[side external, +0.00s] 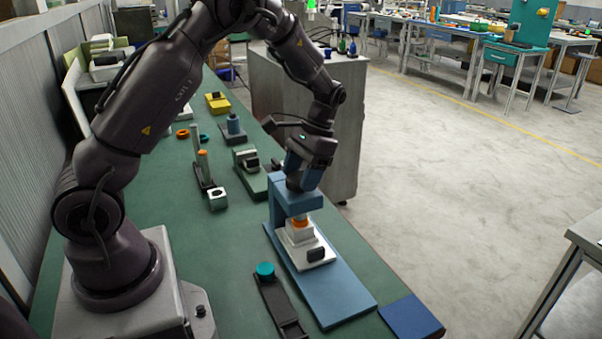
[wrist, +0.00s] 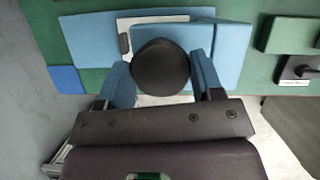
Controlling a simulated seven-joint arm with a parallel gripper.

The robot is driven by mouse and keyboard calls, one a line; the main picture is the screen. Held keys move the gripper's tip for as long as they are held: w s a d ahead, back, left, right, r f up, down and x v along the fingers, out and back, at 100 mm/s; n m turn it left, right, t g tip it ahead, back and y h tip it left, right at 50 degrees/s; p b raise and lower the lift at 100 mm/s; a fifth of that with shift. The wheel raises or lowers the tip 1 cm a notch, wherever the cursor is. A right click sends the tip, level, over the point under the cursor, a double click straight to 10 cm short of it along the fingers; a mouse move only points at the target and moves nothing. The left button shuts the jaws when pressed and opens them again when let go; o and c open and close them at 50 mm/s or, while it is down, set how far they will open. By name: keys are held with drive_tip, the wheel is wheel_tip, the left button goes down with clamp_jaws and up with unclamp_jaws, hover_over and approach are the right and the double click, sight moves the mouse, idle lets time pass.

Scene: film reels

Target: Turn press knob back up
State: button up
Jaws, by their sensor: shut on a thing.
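The blue press (side external: 343,290) stands on the green bench in the side view, with a blue base and a blue upper arm. My gripper (side external: 303,180) is at the top of the press, pointing down. In the wrist view a dark round knob (wrist: 161,66) sits between the two blue fingers of my gripper (wrist: 161,78), which is shut on it. In the side view the knob is mostly hidden by my gripper. Beneath the press arm is an orange ring (side external: 299,221) on a white stepped block (side external: 300,236).
A dark strip fixture with a teal cap (side external: 265,270) lies in front of the press. A blue square pad (side external: 411,317) is at the bench's front right. A green fixture (side external: 249,172) and a white-post fixture (side external: 202,160) stand behind. A grey cabinet (side external: 335,130) is beside the bench.

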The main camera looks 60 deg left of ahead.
drive_tip(key=n+h, duration=0.1)
drive_tip(key=n, duration=0.1)
drive_tip(key=n+t+h, duration=0.1)
drive_tip(key=n, duration=0.2)
drive_tip(key=shift+a+r+n, duration=0.1)
drive_tip(key=shift+n, duration=0.2)
drive_tip(key=n, duration=0.2)
drive_tip(key=n+t+h, duration=0.1)
drive_tip(key=n, duration=0.2)
drive_tip(key=shift+a+t, duration=0.1)
drive_tip(key=shift+t, duration=0.2)
drive_tip(key=n+t, duration=0.1)
drive_tip(key=n, duration=0.2)
drive_tip(key=n+t, duration=0.1)
drive_tip(key=n, duration=0.1)
drive_tip(key=shift+s+n+h, duration=0.15)
drive_tip(key=shift+n+h, duration=0.25)
drive_tip(key=n+t, duration=0.2)
drive_tip(key=n, duration=0.3)
drive_tip(key=shift+n, duration=0.3)
drive_tip(key=o, duration=0.9)
drive_tip(key=shift+y, duration=0.3)
drive_tip(key=v, duration=1.3)
drive_tip(key=shift+s, duration=0.15)
